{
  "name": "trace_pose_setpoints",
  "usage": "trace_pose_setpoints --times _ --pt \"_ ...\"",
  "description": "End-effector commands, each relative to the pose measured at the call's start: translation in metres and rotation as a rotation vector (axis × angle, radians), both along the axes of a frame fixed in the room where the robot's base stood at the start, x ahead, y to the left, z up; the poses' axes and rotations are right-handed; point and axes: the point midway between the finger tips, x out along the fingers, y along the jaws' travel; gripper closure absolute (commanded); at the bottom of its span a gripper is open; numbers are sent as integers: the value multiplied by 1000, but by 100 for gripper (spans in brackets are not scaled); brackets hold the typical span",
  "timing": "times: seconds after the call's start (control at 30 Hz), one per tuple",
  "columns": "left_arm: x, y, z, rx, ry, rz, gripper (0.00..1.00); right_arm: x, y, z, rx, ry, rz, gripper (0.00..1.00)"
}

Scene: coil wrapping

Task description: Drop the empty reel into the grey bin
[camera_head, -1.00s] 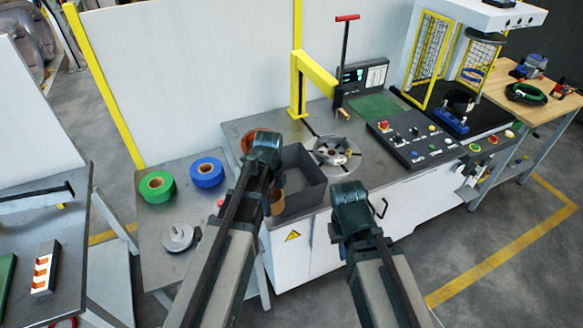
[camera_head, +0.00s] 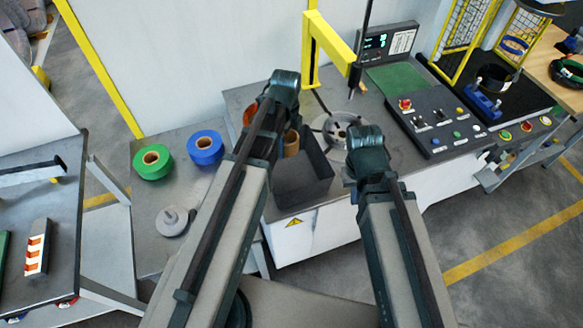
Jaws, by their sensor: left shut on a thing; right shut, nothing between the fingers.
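The grey bin (camera_head: 303,191) stands open on the worktop between my two arms. My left gripper (camera_head: 285,84) is shut above the back left side of the bin. A brown round piece (camera_head: 291,145), which appears to be the empty reel, shows just below it beside my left arm. It overlaps the bin's back left rim in the picture; most of it is hidden by the arm, and its height above the bin is unclear. My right gripper (camera_head: 367,143) is shut and empty, right of the bin and in front of the round turntable (camera_head: 388,158).
A green tape roll (camera_head: 153,162), a blue tape roll (camera_head: 205,148) and a grey disc (camera_head: 173,221) lie on the left side table. A yellow post (camera_head: 328,42) and control panel (camera_head: 437,121) stand right.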

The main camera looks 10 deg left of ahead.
Motion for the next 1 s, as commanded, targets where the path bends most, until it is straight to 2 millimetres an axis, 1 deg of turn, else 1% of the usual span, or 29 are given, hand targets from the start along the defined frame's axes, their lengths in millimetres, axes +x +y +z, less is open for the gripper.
trace_pose_setpoints --times 0.17,0.5,0.57,0.67,0.93,0.97,1.0 --pt "0 0 -13 0 0 0 77 0 0 -13 0 0 2 100" --pt "0 0 -52 0 0 0 77 0 0 -52 -1 0 5 100" --pt "0 0 -56 0 0 0 77 0 0 -56 -1 0 5 100" --pt "0 0 -60 0 0 0 77 0 0 -60 -1 0 5 100" --pt "0 0 -58 0 0 0 77 0 0 -58 -1 0 4 100" --pt "0 0 -58 0 0 0 5 0 0 -58 -1 0 4 100" --pt "0 0 -58 0 0 0 0 0 0 -58 -1 0 4 100"
